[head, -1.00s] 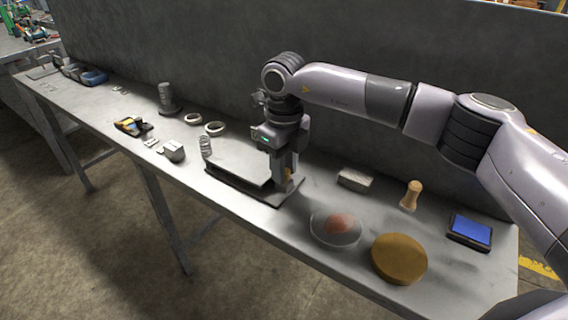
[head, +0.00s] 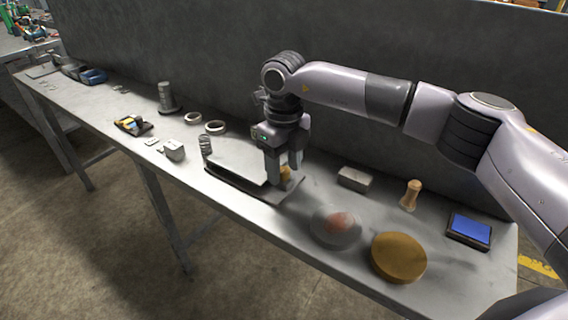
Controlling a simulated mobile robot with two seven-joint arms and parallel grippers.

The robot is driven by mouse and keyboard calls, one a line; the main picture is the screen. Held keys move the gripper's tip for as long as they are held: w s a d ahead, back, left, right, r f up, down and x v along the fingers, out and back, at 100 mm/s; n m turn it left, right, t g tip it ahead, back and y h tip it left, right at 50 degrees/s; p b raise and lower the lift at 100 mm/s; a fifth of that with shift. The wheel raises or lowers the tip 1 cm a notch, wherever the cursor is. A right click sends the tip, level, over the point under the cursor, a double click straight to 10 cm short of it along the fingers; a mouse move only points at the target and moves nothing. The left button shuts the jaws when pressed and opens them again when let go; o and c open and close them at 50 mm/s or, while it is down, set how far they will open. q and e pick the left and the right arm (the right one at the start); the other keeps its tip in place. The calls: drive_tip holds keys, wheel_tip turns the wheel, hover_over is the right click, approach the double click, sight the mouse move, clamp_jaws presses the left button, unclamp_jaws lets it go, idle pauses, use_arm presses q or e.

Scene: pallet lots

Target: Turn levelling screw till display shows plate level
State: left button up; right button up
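A flat grey plate (head: 235,160) lies on a dark base on the bench. A brass-coloured levelling screw (head: 286,173) stands at the plate's right end. My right gripper (head: 284,168) points down over this end, with one finger on each side of the screw. I cannot tell whether the fingers press on it. The fingers hide part of the screw. A dark-framed box with a blue face (head: 470,230), perhaps the display, lies at the bench's right end; I can read nothing on it. My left gripper is out of view.
To the right stand a grey block (head: 355,179), a wooden peg (head: 411,195), a translucent round thing with a reddish middle (head: 335,226) and a yellow-brown disc (head: 399,257). A wall backs the bench.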

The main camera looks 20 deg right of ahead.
sight(284, 170)
drive_tip(key=shift+r, duration=0.15)
wheel_tip(284, 170, up, 7)
drive_tip(key=shift+f, duration=0.1)
idle(0.6)
